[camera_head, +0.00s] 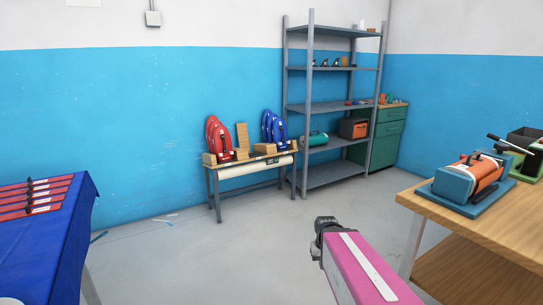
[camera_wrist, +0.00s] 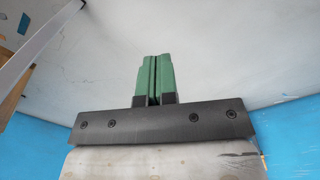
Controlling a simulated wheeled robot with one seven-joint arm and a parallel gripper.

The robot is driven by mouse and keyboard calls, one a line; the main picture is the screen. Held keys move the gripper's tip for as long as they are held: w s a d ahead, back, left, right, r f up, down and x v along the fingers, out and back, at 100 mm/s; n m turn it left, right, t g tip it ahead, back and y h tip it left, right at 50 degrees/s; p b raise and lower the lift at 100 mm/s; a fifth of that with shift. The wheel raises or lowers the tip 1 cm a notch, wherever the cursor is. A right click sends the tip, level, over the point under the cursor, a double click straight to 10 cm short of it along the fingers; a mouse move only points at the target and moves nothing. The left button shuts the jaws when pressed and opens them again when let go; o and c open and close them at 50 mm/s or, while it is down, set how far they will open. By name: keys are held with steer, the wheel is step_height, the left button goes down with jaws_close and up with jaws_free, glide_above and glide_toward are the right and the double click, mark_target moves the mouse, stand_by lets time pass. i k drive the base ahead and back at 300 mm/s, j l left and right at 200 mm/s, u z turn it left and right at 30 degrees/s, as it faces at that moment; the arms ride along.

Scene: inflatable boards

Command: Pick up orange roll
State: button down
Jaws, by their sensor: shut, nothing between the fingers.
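An orange roll (camera_head: 482,174) lies in a blue holder (camera_head: 451,186) on the wooden workbench at the right of the head view. Part of the roll is hidden by the holder and its dark fittings. My gripper's green fingers (camera_wrist: 153,78) show in the wrist view, pressed together with nothing between them. In the head view my pink arm reaches up from the bottom, left of the workbench and apart from the roll. The fingers cannot be made out there. The roll does not show in the wrist view.
The wooden workbench (camera_head: 440,202) stands close on the right, with a green device (camera_head: 527,168) behind the roll. A blue-covered table (camera_head: 62,240) is at left. A small bench (camera_head: 250,173) and grey shelves (camera_head: 333,107) stand at the back wall.

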mark_target(484, 171)
steer(key=l+z, duration=0.15)
steer(key=z, duration=1.35)
